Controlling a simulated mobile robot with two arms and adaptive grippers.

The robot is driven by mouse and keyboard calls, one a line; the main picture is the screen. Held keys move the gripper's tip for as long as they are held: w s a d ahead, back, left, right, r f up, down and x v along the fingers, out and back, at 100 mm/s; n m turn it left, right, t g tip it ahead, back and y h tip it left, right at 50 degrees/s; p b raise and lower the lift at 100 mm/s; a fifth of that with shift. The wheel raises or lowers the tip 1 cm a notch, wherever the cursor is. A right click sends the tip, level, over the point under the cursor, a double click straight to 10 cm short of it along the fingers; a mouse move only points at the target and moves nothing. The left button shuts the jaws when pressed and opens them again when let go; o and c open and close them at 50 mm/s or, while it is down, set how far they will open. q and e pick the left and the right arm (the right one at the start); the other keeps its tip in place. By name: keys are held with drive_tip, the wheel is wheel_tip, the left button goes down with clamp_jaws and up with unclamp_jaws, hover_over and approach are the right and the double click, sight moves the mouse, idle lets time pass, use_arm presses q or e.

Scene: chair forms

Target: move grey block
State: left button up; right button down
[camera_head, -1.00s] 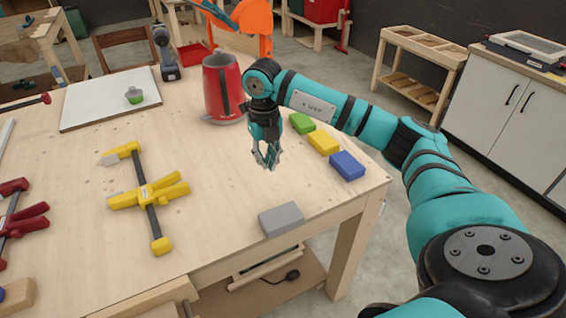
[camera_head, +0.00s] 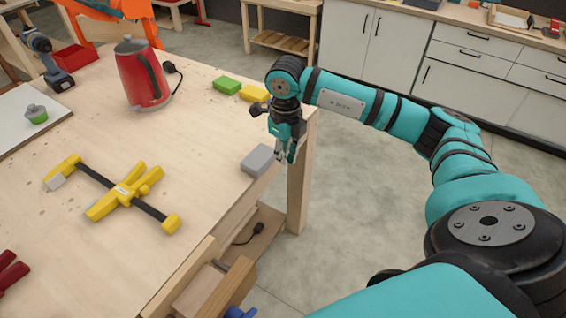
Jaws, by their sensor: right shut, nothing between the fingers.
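The grey block (camera_head: 258,160) lies flat on the wooden table (camera_head: 150,250), close to its right edge. My right gripper (camera_head: 286,157) points down just right of the grey block, by the table's edge. Its fingers are shut and empty. In the picture the fingertips are close to the block's right side; I cannot tell whether they touch it. My left gripper is not in view.
A green block (camera_head: 227,85) and a yellow block (camera_head: 254,93) lie behind my right gripper. A red kettle (camera_head: 143,80) stands further left. A yellow clamp (camera_head: 122,192) lies left of the grey block. Bare floor (camera_head: 370,210) shows to the right.

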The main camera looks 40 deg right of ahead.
sight(259, 160)
use_arm(q)
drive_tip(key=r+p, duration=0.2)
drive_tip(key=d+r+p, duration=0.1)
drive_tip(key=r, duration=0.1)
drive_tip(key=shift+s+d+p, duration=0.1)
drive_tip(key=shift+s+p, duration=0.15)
drive_tip(key=shift+p, duration=0.15)
use_arm(e)
drive_tip(key=w+f, duration=0.4)
drive_tip(key=f, duration=0.6)
drive_tip(key=shift+a, duration=0.4)
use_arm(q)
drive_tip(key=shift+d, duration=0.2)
use_arm(e)
drive_tip(key=shift+w+a+b, duration=0.25)
drive_tip(key=shift+w+b, duration=0.6)
drive_tip(key=shift+b, duration=0.25)
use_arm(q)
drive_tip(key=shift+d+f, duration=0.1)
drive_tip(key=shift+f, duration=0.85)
use_arm(e)
drive_tip(key=shift+r, duration=0.15)
